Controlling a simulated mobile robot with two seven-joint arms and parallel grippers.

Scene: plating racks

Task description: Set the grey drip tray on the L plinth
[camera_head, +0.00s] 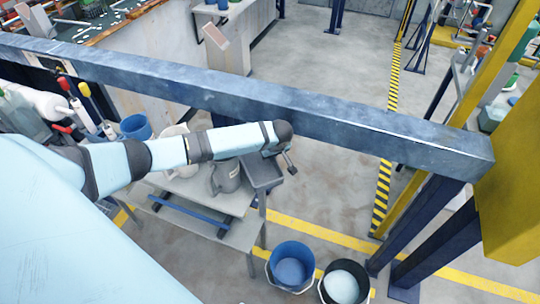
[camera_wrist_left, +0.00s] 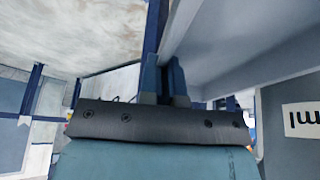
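The grey drip tray (camera_head: 262,173) is a shallow dark-grey box at the right end of a grey table, beside a grey jug. My left gripper (camera_head: 290,166) is at the tray's right edge, at the end of the light-blue arm. In the left wrist view, the two dark-blue fingers (camera_wrist_left: 164,82) stand close together, with the thin rim of the tray (camera_wrist_left: 255,62) running between them. The tray's broad grey side fills the upper right there. I cannot tell whether the tray touches the table. I cannot make out which surface is the L plinth. My right gripper is not in view.
The grey jug (camera_head: 227,177) stands close left of the tray; its label shows in the left wrist view (camera_wrist_left: 302,118). A blue-grey beam (camera_head: 330,122) crosses behind the arm. A blue bucket (camera_head: 291,266) and a black bucket (camera_head: 345,282) stand on the floor in front.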

